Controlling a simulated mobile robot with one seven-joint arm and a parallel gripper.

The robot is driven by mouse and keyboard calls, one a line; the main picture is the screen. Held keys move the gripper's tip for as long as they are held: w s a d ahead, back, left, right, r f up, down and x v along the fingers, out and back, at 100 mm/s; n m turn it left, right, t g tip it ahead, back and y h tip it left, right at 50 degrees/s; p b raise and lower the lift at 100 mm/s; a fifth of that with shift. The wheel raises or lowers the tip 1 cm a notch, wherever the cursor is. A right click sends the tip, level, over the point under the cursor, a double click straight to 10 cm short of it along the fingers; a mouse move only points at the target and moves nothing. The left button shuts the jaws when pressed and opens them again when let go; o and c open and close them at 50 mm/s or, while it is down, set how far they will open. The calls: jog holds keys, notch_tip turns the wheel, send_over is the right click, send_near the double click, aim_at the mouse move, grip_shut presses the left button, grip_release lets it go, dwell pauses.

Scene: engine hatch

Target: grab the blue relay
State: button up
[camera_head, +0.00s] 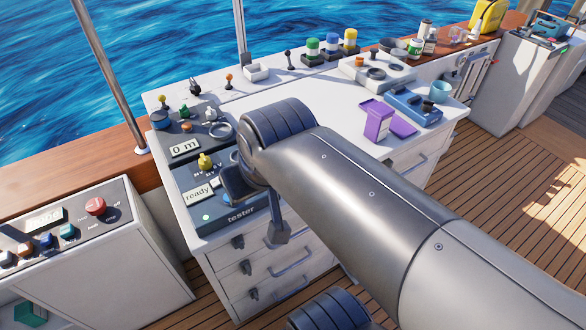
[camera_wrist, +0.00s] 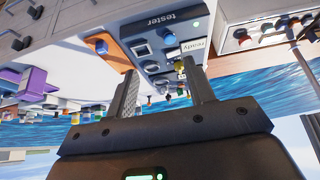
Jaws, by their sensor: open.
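A blue-topped cylinder (camera_head: 332,43), which looks like the blue relay, stands in a dark holder at the bench's back edge. A green-topped one (camera_head: 313,47) is to its left and a yellow-topped one (camera_head: 350,38) to its right. My gripper (camera_wrist: 163,85) is open and empty, its two fingers apart, with the tester (camera_wrist: 160,35) beyond them in the wrist view, which is upside down. In the head view my gripper (camera_head: 262,200) is partly hidden by my arm, over the tester's right side and well in front of the relay. I cannot pick out the relay in the wrist view.
A purple box (camera_head: 377,122) and a blue device (camera_head: 411,106) occupy the bench's right side. The white bench top (camera_head: 318,105) is mostly clear in the middle. A post (camera_head: 240,35) rises behind.

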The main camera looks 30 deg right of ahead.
jog(key=shift+c, duration=1.2)
jog(key=shift+w, duration=0.1)
jog(key=w+d+f+g, duration=0.3)
jog(key=w+d+f, duration=0.2)
jog(key=w+d, duration=0.3)
jog(key=w+d+f+g, duration=0.3)
jog(key=w+d+f, duration=0.3)
jog(key=d, duration=0.5)
jog(key=f, duration=0.9)
jog(key=shift+w+a+f, duration=0.1)
jog(key=shift+w+a, duration=0.05)
jog(key=shift+a, duration=0.1)
jog(key=c, duration=0.7)
